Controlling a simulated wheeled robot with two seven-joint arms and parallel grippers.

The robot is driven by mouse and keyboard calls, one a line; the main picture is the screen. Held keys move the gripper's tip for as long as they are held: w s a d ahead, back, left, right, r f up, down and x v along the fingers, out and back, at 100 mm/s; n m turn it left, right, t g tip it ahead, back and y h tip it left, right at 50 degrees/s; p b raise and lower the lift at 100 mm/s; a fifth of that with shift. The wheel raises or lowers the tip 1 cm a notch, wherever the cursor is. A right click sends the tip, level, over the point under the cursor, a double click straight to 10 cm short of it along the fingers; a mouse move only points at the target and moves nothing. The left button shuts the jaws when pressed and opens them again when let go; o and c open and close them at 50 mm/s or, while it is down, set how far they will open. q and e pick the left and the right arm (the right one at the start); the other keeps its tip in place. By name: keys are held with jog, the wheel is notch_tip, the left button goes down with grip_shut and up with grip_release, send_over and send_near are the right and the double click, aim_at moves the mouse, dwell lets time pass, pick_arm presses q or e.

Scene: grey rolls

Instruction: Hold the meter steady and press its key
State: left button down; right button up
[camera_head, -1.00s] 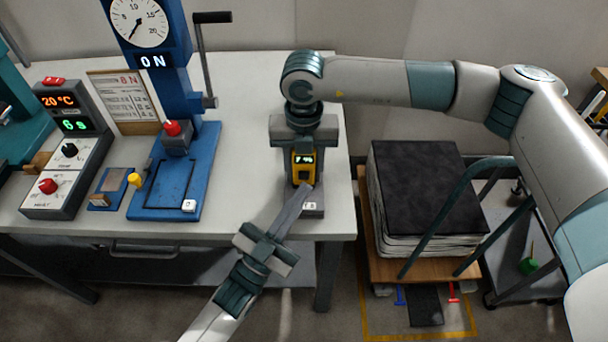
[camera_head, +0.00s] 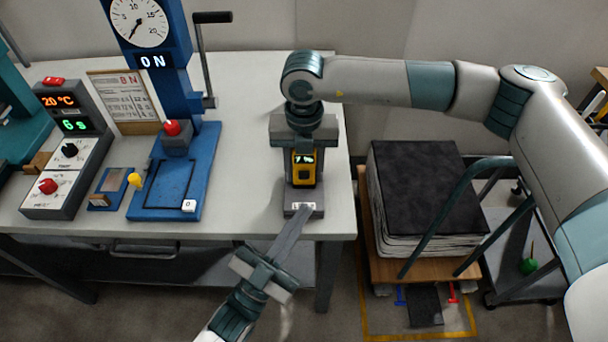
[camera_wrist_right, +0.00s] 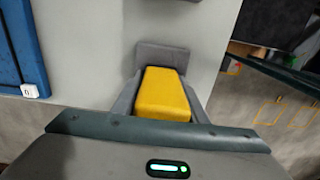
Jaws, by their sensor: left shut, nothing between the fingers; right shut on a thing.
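The meter (camera_head: 304,175) is a small yellow and black device with a lit display, standing upright at the table's right part. My right gripper (camera_head: 304,160) comes down over it from above and is shut on it. In the right wrist view the meter's yellow top (camera_wrist_right: 163,95) sits between the fingers. A grey base (camera_head: 303,208) with a small white label lies at its foot, near the table's front edge. My left gripper (camera_head: 306,210) is shut and empty, its tips by that base's front, below and apart from the meter's face. The key is too small to make out.
A blue press (camera_head: 177,170) with a dial and crank stands left of the meter. A grey control box (camera_head: 65,165) with red and black knobs is farther left. A trolley with a dark stack (camera_head: 425,190) stands right of the table.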

dwell(0.3)
jog(key=o, duration=1.3)
jog(key=shift+r, duration=0.1)
notch_tip(320, 180, up, 12)
jog(key=shift+f, duration=0.1)
jog(key=shift+s, duration=0.1)
